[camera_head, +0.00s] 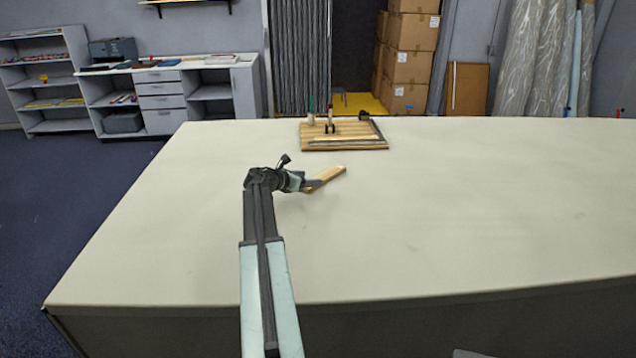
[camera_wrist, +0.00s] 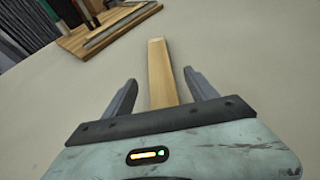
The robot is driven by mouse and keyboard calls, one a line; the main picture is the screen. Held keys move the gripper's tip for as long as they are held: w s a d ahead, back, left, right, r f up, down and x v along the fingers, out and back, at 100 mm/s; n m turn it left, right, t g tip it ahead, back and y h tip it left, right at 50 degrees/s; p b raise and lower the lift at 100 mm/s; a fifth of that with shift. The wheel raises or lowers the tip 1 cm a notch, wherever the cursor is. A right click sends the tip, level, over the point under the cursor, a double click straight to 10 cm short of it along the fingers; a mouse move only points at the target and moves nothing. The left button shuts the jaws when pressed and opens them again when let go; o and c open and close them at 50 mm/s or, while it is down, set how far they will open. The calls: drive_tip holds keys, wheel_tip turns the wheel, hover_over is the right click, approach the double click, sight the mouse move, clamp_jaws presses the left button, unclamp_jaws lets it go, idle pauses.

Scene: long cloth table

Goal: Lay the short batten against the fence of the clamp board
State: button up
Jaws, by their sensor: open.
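The short batten (camera_head: 328,176) is a pale wooden strip on the cloth table, in front of the clamp board. In the wrist view the batten (camera_wrist: 159,72) runs away from me, its near end between the two fingers. My gripper (camera_head: 312,183) is open around that near end, with a gap on each side; in the wrist view its fingers (camera_wrist: 161,88) stand apart. The clamp board (camera_head: 343,144) lies at the table's far side, with a long strip along it and upright clamp parts on top. A corner of the board (camera_wrist: 75,42) shows at the wrist view's upper left.
The cloth table (camera_head: 450,210) is bare to the right and left of the batten. Shelves (camera_head: 45,80), a drawer cabinet (camera_head: 165,100) and stacked cardboard boxes (camera_head: 408,60) stand beyond the table.

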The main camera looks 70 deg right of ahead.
sight(321, 177)
drive_tip(key=b+x, duration=0.2)
drive_tip(key=x, duration=0.5)
drive_tip(key=shift+d+f+b, duration=0.2)
drive_tip(key=shift+d+b, duration=0.1)
drive_tip(key=shift+b, duration=0.1)
drive_tip(key=shift+r, duration=0.15)
clamp_jaws()
drive_tip(key=shift+r+p, duration=0.5)
drive_tip(key=shift+p, duration=0.15)
wheel_tip(321, 177, up, 3)
drive_tip(key=p, duration=0.3)
drive_tip(key=shift+r, duration=0.1)
drive_tip(key=s+a, duration=0.1)
drive_tip(key=a, duration=0.4)
drive_tip(key=s+a, duration=0.2)
drive_tip(key=a, duration=0.3)
drive_tip(key=s+a+p, duration=0.1)
drive_tip(key=s+a, duration=0.1)
drive_tip(key=a, duration=0.3)
drive_tip(key=shift+a+r, duration=0.15)
drive_tip(key=shift+r, duration=0.25)
wheel_tip(321, 177, up, 5)
drive_tip(key=p, duration=0.5)
drive_tip(key=shift+r, duration=0.2)
